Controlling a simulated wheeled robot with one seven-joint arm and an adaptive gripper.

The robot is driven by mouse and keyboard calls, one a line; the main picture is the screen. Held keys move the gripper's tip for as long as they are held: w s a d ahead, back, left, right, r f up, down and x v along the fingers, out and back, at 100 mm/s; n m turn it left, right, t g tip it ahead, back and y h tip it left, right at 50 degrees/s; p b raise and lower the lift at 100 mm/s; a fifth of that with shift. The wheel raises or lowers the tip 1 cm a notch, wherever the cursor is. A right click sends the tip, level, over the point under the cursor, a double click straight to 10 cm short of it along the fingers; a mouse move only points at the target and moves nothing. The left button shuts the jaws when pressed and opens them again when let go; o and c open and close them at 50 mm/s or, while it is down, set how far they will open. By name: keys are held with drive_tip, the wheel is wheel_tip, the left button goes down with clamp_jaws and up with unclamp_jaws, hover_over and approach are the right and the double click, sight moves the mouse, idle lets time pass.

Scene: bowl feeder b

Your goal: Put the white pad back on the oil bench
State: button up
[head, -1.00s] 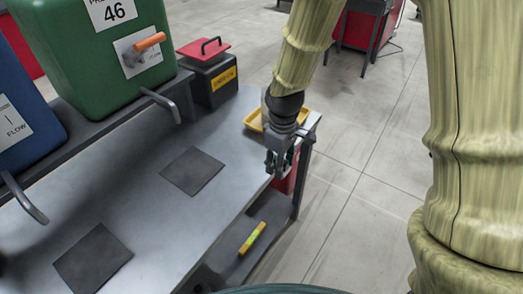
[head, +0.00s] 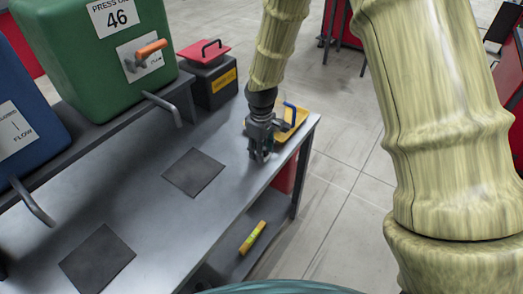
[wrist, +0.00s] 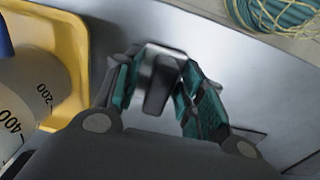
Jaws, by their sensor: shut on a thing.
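The oil bench (head: 150,225) is a long grey metal top with a green PRESS OIL tank (head: 95,45) and a blue tank (head: 25,125) on a raised shelf behind. My gripper (head: 261,157) is over the bench's right part, beside the yellow tray. In the wrist view my gripper (wrist: 155,95) is shut on a small piece with a pale face and a dark grey block, which I take as the white pad (wrist: 147,63). The fingers hide much of it. Whether it touches the bench top, I cannot tell.
A yellow tray (head: 302,116) with a blue-handled item stands at the bench's right end. A black box with a red lid (head: 205,52) stands behind. Two dark square mats (head: 193,172) lie on the top. A yellow-and-orange item (head: 252,237) lies on the lower shelf.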

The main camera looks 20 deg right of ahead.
drive_tip(key=shift+f, duration=0.5)
drive_tip(key=shift+f, duration=0.15)
drive_tip(key=o, duration=1)
wheel_tip(320, 180, up, 12)
drive_tip(key=shift+r+b, duration=0.15)
drive_tip(key=shift+b, duration=0.6)
